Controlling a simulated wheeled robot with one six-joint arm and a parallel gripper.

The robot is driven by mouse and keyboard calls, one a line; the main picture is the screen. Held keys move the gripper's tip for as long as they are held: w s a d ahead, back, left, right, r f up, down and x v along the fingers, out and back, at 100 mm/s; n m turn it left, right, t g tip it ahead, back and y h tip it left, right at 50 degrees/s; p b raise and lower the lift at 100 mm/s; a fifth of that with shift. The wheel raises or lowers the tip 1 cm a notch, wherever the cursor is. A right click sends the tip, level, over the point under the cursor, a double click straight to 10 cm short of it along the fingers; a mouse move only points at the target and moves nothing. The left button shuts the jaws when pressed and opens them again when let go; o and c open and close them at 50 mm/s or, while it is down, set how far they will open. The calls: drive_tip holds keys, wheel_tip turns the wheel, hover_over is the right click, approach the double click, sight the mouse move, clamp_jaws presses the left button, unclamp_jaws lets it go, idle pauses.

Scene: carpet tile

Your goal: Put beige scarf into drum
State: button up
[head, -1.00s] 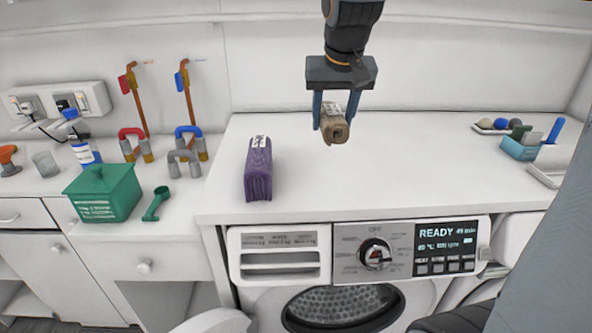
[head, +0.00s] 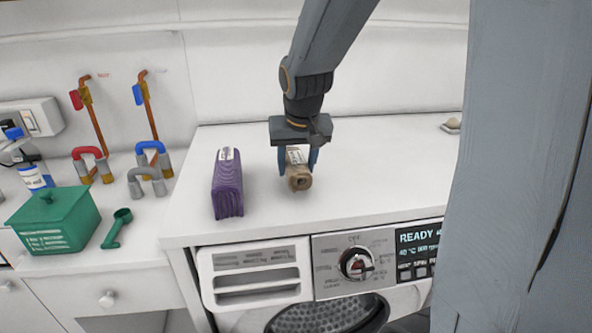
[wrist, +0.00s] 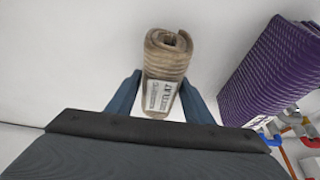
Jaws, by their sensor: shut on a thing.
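The beige scarf (head: 299,178) is a small roll with a white printed label. My gripper (head: 298,162) is shut on it and holds it over the white top of the washing machine. In the wrist view the scarf (wrist: 166,62) sits between the two blue fingers, its coiled end pointing away from my gripper. The drum (head: 325,318) shows at the bottom of the head view through the round opening in the machine's front, partly cut off by the picture edge. It lies below and in front of my gripper.
A folded purple cloth (head: 228,185) stands on the top just left of the scarf. A green box (head: 52,222) and green scoop (head: 117,228) lie on the left counter. The drawer front (head: 255,270) and control dial (head: 357,263) are above the drum. My arm blocks the right side.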

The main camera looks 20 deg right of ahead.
drive_tip(key=shift+f, duration=1)
drive_tip(key=shift+f, duration=0.1)
drive_tip(key=o, duration=1.1)
